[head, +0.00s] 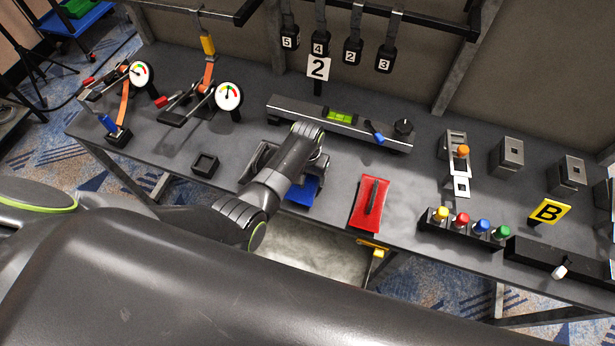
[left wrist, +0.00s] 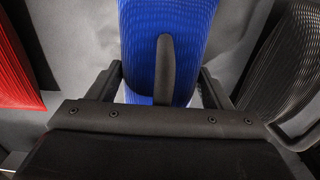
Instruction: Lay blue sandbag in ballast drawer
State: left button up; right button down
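The blue sandbag (head: 303,190) lies on the grey table near its front edge, partly hidden by my left arm. In the left wrist view the blue sandbag (left wrist: 140,40) has a dark handle strap (left wrist: 165,65) on top. My left gripper (left wrist: 161,78) is over it, with its fingers apart on either side of the strap and not touching it. The pale drawer (head: 325,266) stands out below the table's front edge; its visible floor is bare, and part of it is hidden by my arm and body. My right gripper is not in view.
A red sandbag (head: 361,212) lies right of the blue one. A dark sandbag (head: 258,157) lies to its left, partly covered by my arm. A rail with a green level (head: 341,116) is behind. A yellow latch (head: 374,249) sits at the drawer's right.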

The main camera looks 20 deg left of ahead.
pick_arm(q)
grip_shut()
jog(key=shift+w+r, duration=0.1)
dwell(0.3)
